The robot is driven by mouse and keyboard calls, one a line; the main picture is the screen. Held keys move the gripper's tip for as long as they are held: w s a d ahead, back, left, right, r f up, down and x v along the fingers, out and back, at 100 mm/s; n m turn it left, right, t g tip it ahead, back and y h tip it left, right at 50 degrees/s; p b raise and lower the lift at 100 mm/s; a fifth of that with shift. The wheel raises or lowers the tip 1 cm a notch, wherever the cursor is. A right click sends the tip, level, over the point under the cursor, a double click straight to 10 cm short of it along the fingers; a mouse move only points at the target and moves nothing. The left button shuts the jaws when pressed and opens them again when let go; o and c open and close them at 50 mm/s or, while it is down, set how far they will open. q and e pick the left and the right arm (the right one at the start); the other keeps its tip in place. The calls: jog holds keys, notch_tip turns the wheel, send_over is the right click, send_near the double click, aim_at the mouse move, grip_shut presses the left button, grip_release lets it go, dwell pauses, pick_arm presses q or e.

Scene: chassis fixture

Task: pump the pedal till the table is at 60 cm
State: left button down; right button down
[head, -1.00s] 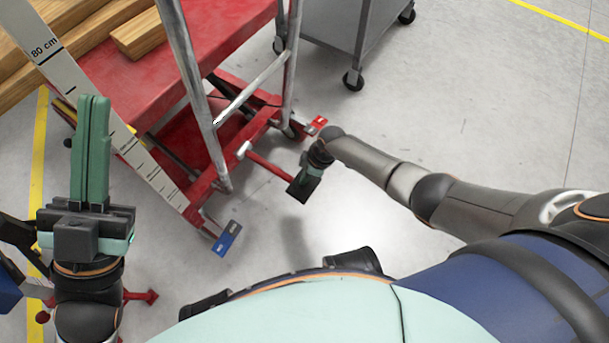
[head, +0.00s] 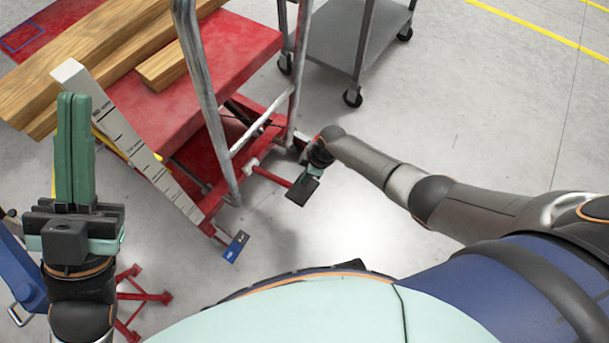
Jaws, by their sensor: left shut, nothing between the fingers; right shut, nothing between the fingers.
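The red lift table (head: 225,62) stands left of centre with wooden beams on top. A white scale post (head: 140,150) leans across the view beside it; its numbers are too small to read surely. A red rod (head: 272,177) runs from the base to a black pedal pad (head: 301,192). My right gripper (head: 315,170) is shut, pointing down at the pad; it seems to touch it, but the contact is partly hidden. A blue pedal (head: 236,246) sits at the near base corner. My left gripper (head: 75,98) is shut, empty and upright at the left, clear of the table.
A grey trolley (head: 345,35) on casters stands behind the pedal. Metal handle bars (head: 193,60) rise from the table's near end. A red-legged stand (head: 140,295) and a blue object (head: 20,265) are at lower left. The floor on the right is open.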

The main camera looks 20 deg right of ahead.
aim_at(305, 188)
jog(key=shift+r, duration=0.6)
pick_arm(q)
jog(key=shift+a+r+t+y, duration=0.15)
jog(key=shift+r+t+y, duration=0.15)
jog(key=shift+y, duration=0.1)
pick_arm(e)
jog(key=shift+f, duration=0.2)
